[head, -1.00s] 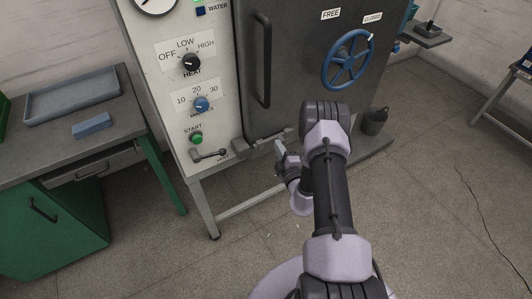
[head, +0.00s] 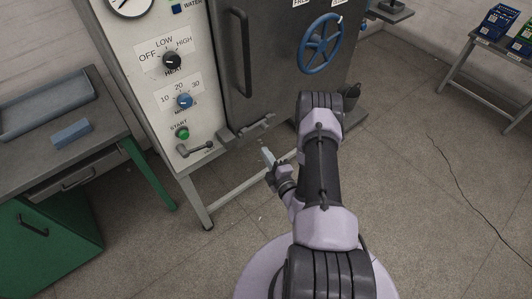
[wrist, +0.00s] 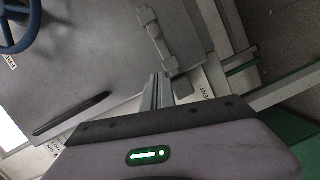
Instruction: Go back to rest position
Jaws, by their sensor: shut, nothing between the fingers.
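My gripper (head: 267,157) is shut and empty in the head view, in front of the machine and just below its closed grey door (head: 262,60). In the wrist view, my gripper's fingers (wrist: 157,92) are together, with the latch bar (wrist: 158,38) at the door's lower edge beyond them. The fingers appear apart from the latch. My arm is folded, reaching forward from the base at the bottom of the head view.
A green-legged bench (head: 100,150) with a blue block (head: 72,133) stands at left. Open floor (head: 420,200) lies at right, with a black cable (head: 459,160).

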